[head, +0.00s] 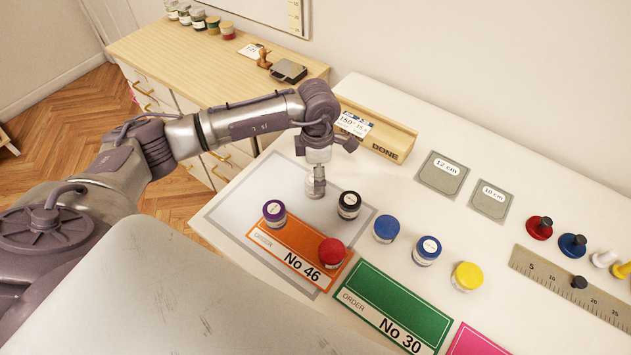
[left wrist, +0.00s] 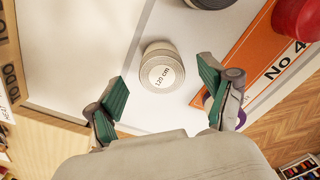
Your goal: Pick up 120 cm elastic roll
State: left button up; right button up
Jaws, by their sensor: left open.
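The 120 cm elastic roll (left wrist: 159,74) is a pale cream roll with a white label, standing upright on the white table. It lies ahead of and between the fingers of my open left gripper (left wrist: 165,100) in the left wrist view, with clear space on both sides of it. In the head view the roll (head: 316,187) is partly hidden below my left gripper (head: 318,178), which points down over it. My right gripper is not in view.
Purple (head: 274,213), black (head: 349,205) and red (head: 331,252) rolls stand close by. Blue and yellow rolls are to the right. Orange (head: 285,265) and green (head: 385,308) order cards lie in front. A wooden DONE holder (head: 385,134) stands behind.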

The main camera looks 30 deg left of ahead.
pick_arm(q)
jog(key=shift+s+a+f+p, duration=0.1)
jog(key=shift+s+f+p, duration=0.05)
jog(key=shift+f+p, duration=0.35)
jog(key=shift+s+a+f+p, duration=0.1)
jog(key=shift+f+p, duration=0.35)
jog(key=shift+f, duration=0.05)
notch_tip(320, 180, down, 2)
jog(key=shift+f, duration=0.35)
jog(key=c, duration=1)
jog(key=shift+c, duration=1.1)
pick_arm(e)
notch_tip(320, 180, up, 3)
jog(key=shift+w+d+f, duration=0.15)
pick_arm(q)
jog(key=shift+w, duration=0.1)
